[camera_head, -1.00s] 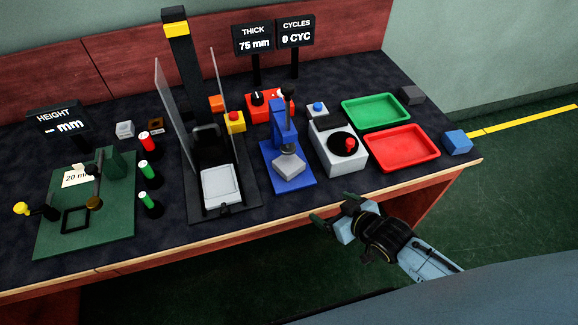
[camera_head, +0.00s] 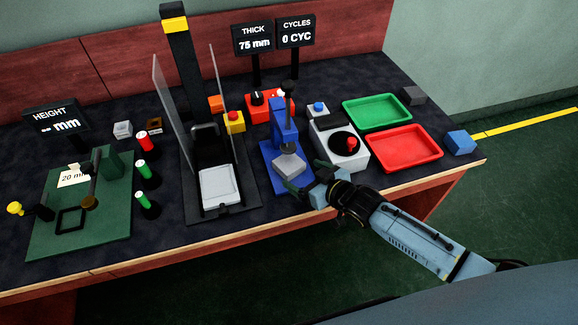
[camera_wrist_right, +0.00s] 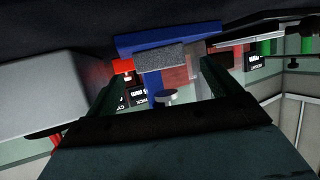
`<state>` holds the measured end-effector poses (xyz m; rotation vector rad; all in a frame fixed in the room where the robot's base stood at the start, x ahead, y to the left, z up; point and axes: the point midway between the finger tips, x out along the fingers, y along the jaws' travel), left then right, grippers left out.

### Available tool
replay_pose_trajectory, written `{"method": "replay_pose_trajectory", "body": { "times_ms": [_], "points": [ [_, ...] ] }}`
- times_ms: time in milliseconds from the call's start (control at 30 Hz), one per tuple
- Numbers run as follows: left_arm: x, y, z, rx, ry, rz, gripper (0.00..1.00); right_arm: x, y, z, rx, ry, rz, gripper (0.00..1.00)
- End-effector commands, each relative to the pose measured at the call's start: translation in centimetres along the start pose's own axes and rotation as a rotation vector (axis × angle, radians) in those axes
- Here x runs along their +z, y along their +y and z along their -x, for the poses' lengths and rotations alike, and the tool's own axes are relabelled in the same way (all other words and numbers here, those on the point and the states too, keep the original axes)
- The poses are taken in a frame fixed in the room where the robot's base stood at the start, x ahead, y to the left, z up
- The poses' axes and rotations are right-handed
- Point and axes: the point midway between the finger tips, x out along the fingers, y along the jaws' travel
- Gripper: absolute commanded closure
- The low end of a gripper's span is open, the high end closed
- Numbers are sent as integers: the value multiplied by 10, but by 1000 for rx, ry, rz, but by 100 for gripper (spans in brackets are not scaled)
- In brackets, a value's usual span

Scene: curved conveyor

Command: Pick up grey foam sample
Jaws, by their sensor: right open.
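The grey foam sample (camera_head: 289,165) is a light grey block on the base of the blue press (camera_head: 272,168), below its round press foot. In the right wrist view the foam sample (camera_wrist_right: 160,57) is a speckled grey block against the blue base (camera_wrist_right: 185,37), between my finger lines. My right gripper (camera_head: 305,176) is open and empty, at the table's front edge just right of the press base, with its fingers toward the sample and apart from it. A dark grey block (camera_head: 411,96) lies at the table's far right. My left gripper is not in view.
Green (camera_head: 375,111) and red (camera_head: 404,148) trays lie farther right. A tall black stand with clear panels (camera_head: 172,110) rises left of the press.

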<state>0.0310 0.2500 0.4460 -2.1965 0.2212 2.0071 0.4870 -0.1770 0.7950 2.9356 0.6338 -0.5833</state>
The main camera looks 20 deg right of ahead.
Motion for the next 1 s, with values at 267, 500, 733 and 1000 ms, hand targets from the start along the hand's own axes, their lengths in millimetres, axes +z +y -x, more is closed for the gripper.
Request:
{"method": "replay_pose_trajectory", "body": {
  "times_ms": [267,500,733,1000],
  "points": [
    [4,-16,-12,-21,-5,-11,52,0,0,-40,1,1,0,11],
    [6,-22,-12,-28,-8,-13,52,0,0,-43,0,0,0,11],
    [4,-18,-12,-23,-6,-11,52,0,0,-42,0,0,0,34],
    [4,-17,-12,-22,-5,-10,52,0,0,-42,0,0,0,62]
  ]
}}
